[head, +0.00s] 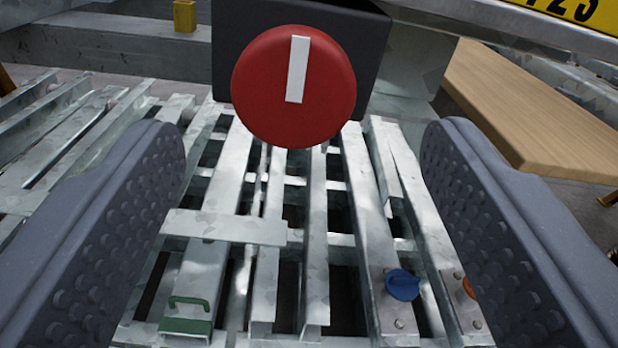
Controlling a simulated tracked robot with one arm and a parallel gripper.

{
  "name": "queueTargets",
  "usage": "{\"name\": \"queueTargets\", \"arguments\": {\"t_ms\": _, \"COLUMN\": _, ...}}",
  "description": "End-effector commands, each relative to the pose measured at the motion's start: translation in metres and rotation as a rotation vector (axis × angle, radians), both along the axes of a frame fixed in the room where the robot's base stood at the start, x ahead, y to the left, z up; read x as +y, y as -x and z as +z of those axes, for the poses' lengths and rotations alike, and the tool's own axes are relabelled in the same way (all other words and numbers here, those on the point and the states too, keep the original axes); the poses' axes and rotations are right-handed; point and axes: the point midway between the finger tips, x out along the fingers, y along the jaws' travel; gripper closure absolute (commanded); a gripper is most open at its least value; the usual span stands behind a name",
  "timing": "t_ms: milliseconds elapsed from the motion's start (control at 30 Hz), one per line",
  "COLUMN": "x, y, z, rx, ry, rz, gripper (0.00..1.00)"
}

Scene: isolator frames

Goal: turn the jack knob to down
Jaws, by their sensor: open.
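A round red knob (262,99) with a white bar mark is at the top middle of the head view. The white bar (298,70) stands nearly upright, in the upper half of the knob's face. The knob sits on a dark box (368,45). My gripper (302,165) is open, with one grey padded finger at the left and one at the right. The knob shows above and between the fingers, and neither finger touches it. No lettering for the knob's positions can be read.
Galvanized metal bars (322,220) fill the space below the knob. A blue knob (402,284), an orange part (468,287) and a green handle (190,305) sit low among them. A wooden board (530,105) is at right, a yellow sign (585,12) at top right.

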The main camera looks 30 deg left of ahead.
Motion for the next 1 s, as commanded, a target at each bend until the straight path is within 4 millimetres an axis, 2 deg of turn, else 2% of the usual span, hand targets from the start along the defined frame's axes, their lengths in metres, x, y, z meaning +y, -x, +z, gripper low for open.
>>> {"name": "queueTargets", "arguments": {"t_ms": 300, "x": -0.037, "y": 0.05, "z": -0.002, "rx": 0.006, "ry": -0.001, "rz": -0.003, "gripper": 0.35}}
{"name": "queueTargets", "arguments": {"t_ms": 500, "x": -0.051, "y": 0.07, "z": -0.002, "rx": 0.005, "ry": -0.002, "rz": -0.001, "gripper": 0.35}}
{"name": "queueTargets", "arguments": {"t_ms": 700, "x": -0.056, "y": 0.077, "z": -0.003, "rx": 0.006, "ry": -0.002, "rz": -0.001, "gripper": 0.35}}
{"name": "queueTargets", "arguments": {"t_ms": 1000, "x": -0.056, "y": 0.077, "z": -0.003, "rx": 0.005, "ry": -0.002, "rz": -0.001, "gripper": 0.35}}
